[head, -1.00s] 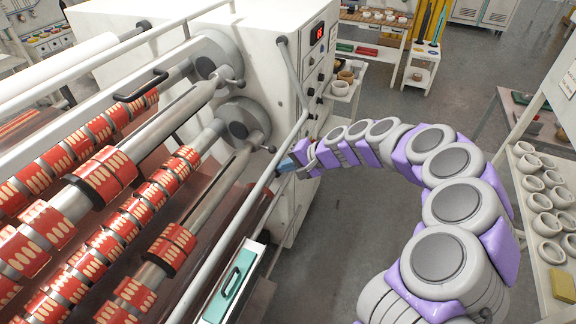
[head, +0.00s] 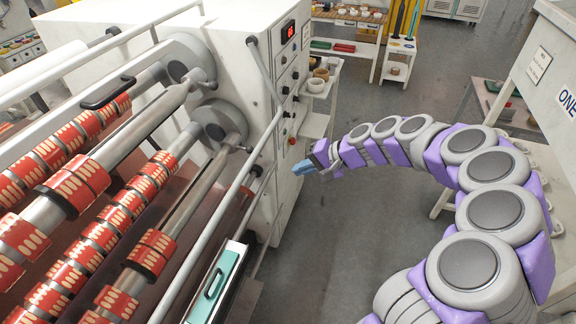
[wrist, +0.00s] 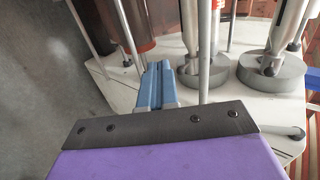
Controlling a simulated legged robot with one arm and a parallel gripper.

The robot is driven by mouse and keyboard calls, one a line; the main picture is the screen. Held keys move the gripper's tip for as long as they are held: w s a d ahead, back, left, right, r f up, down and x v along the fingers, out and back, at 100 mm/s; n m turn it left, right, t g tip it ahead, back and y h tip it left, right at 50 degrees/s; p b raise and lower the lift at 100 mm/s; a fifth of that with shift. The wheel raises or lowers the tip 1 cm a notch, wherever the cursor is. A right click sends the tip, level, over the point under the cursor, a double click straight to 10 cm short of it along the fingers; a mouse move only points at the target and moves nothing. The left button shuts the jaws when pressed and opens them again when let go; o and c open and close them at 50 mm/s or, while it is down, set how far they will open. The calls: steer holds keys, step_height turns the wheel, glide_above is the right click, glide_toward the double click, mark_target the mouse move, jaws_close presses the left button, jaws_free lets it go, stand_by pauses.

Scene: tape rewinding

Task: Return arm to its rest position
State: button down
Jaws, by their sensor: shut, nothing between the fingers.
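My gripper (head: 308,167) is at the end of my grey and purple arm, in the middle of the head view. Its blue fingers are shut and hold nothing. It hangs in the air to the right of the rewinding machine's white cabinet (head: 215,85), apart from it as far as I can tell. In the wrist view the blue fingers (wrist: 153,85) lie close together, in front of the machine's shafts and round grey hubs (wrist: 272,80). Red rolls (head: 75,180) sit on the shafts in the head view.
A shelf with rolls (head: 318,85) stands behind the cabinet. A white cabinet with signs (head: 552,70) is at the right. Grey floor (head: 385,100) is open between them.

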steer(key=shift+s+d+r, duration=0.2)
steer(key=shift+s, duration=0.15)
steer(key=s+a+r+n+g+h+b, duration=0.1)
steer(key=s+a+r+n+g+h, duration=0.15)
steer(key=s, duration=0.75)
steer(key=s+a+r+n+g+h+b, duration=0.1)
steer(key=s+a+r+n+h+b, duration=0.15)
steer(key=s, duration=0.85)
steer(key=s+d+f+g+h, duration=0.1)
steer(key=s+d+f+h, duration=0.1)
steer(key=s+d, duration=0.3)
steer(key=s+d+f+m+h+b, duration=0.1)
steer(key=s+d, duration=0.5)
steer(key=s, duration=0.7)
step_height(320, 180, down, 3)
steer(key=shift+s+d+r+g+h, duration=0.2)
steer(key=shift+s+d+g+h, duration=0.15)
steer(key=shift+h, duration=0.45)
steer(key=shift+d, duration=0.3)
